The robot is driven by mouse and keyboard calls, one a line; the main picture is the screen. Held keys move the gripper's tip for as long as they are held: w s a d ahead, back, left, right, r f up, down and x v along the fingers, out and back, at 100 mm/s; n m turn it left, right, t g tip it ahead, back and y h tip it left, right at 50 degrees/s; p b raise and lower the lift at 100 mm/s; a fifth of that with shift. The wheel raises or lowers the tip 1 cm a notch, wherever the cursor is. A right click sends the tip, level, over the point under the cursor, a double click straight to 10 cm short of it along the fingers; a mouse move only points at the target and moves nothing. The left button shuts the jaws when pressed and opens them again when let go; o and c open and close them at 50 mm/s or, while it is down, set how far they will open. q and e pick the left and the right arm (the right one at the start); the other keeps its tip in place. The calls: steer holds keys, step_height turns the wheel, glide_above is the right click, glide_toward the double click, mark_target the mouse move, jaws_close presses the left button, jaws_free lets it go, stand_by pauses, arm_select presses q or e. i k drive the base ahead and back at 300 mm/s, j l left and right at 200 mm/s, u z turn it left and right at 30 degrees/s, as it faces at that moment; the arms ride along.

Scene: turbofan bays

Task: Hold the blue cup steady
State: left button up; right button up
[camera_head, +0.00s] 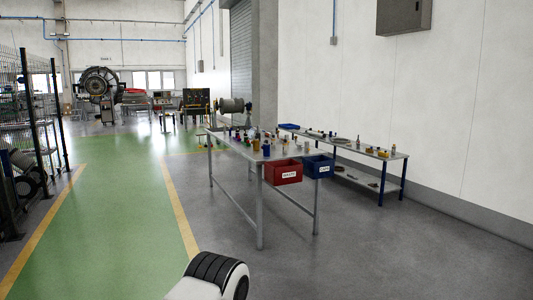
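A metal work table (240,147) stands in the middle of the view with many small items on its top. A small blue item (266,150) stands upright near the table's front part. It is too small for me to tell whether it is the blue cup. A white and black part of my own body shows at the bottom edge. Neither of my grippers is in view, so nothing shows in them or near the table.
A red bin (283,172) and a blue bin (318,167) hang at the table's near end. A low shelf table (380,155) stands along the right wall. Wire racking (22,130) lines the left. The green floor lane (110,210) is clear.

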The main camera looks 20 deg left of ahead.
mark_target(266, 149)
steer(key=i+j+u, duration=0.1)
steer(key=i+j, duration=0.25)
steer(key=i, duration=0.15)
steer(key=i+j+u, duration=0.1)
steer(key=i+j, duration=0.2)
steer(key=i, duration=0.2)
steer(key=i+j, duration=0.3)
steer(key=i, duration=0.2)
steer(key=i+j+u, duration=0.15)
steer(key=i, duration=0.4)
steer(key=i+j+u, duration=0.1)
steer(key=i+j, duration=0.25)
steer(key=i, duration=0.15)
steer(key=i+j+u, duration=0.1)
steer(key=i, duration=0.45)
steer(key=i+j+u, duration=0.1)
steer(key=i, duration=0.45)
steer(key=j, duration=0.1)
